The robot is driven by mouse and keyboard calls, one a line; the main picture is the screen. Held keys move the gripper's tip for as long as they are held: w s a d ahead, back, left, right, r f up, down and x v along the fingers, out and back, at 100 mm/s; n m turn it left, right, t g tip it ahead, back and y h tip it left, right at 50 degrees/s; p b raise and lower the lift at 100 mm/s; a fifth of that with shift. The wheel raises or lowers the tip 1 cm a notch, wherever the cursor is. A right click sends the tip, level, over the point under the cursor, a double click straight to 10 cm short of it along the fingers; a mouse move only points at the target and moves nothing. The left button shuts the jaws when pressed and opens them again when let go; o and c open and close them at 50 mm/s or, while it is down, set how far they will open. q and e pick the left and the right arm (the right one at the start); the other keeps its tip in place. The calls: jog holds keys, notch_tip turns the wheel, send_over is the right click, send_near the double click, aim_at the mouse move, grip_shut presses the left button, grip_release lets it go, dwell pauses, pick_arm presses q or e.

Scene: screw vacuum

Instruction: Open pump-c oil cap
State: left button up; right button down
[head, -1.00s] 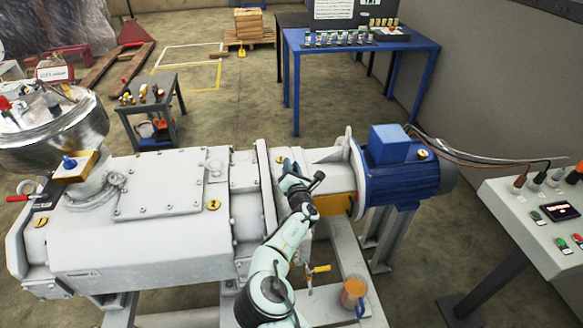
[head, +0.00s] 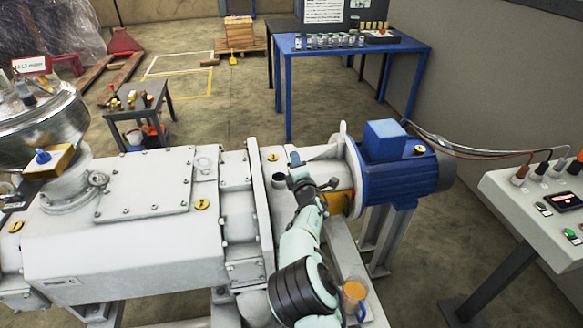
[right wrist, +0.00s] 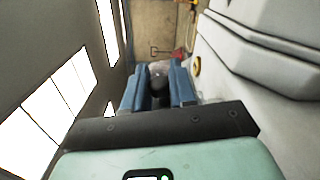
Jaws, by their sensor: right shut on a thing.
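The pump (head: 120,245) is a large pale grey machine across the left and middle of the head view, with a blue motor (head: 400,175) at its right end. My right gripper (head: 294,160) is above the pump's right part, short of the motor. In the right wrist view its blue fingers (right wrist: 158,80) are shut on a dark rounded thing (right wrist: 159,86), probably the oil cap, mostly hidden between them. My left gripper is not in view.
A control panel (head: 530,205) stands at the right. A blue table (head: 350,48) and a small grey cart (head: 140,108) stand behind the pump. A mug-like orange container (head: 353,293) sits low beside my right arm. Yellow plugs (head: 202,204) dot the pump.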

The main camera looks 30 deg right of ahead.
jog(key=shift+s+d+f+m+b, duration=0.1)
jog(key=shift+d+f+m+b, duration=0.15)
jog(key=shift+m+b, duration=0.35)
jog(key=shift+s+d+f+m+b, duration=0.15)
jog(key=shift+d+m+b, duration=0.15)
jog(key=shift+m, duration=0.55)
jog(key=shift+w+d+f+m+b, duration=0.1)
jog(key=shift+d+f+m+b, duration=0.15)
jog(key=shift+m+b, duration=0.35)
jog(key=shift+m, duration=0.25)
jog(key=c, duration=1)
grip_release()
jog(key=shift+s, duration=0.1)
jog(key=p+v, duration=0.1)
jog(key=v, duration=1.2)
jog(key=shift+s+p, duration=0.15)
jog(key=shift+p, duration=0.2)
